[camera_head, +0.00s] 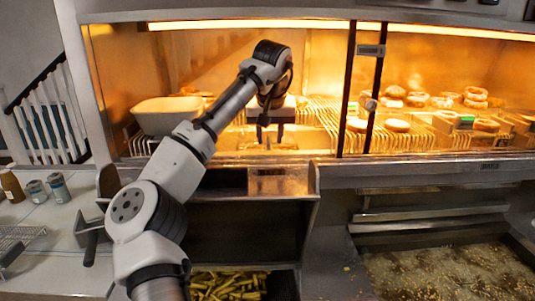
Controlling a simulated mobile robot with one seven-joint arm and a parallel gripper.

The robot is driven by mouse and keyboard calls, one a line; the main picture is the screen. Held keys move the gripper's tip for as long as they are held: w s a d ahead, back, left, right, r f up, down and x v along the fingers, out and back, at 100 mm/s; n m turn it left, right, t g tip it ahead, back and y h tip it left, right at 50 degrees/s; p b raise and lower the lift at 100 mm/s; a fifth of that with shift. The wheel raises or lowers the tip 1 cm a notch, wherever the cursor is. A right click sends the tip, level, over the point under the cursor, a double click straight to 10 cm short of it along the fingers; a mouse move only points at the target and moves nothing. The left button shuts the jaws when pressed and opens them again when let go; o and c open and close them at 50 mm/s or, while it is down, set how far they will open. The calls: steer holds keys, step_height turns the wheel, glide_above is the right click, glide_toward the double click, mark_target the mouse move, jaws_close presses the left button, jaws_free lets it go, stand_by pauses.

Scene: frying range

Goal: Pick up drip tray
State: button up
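A shallow, shiny metal tray (300,142), which looks like the drip tray, lies at the bottom of the lit warming cabinet, in front of the wire rack. Its edges are hard to tell in the orange glare, and the arm's end hides part of it. My gripper (270,137) points down over this tray, inside the left opening of the cabinet. Its two dark fingers are apart, with nothing visible between them. I cannot tell whether the fingertips touch the tray.
A cream tub (167,115) stands left of my gripper in the cabinet. Wire racks with several buns (417,98) are to the right, past a dark upright post (347,90). Below are fries (228,287) in a bin and a crumb-filled fryer basin (450,275). Jars (58,187) stand far left.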

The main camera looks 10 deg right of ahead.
steer(key=shift+p+x, duration=0.8)
steer(key=shift+x, duration=1.55)
steer(key=shift+a, duration=0.15)
jaws_close()
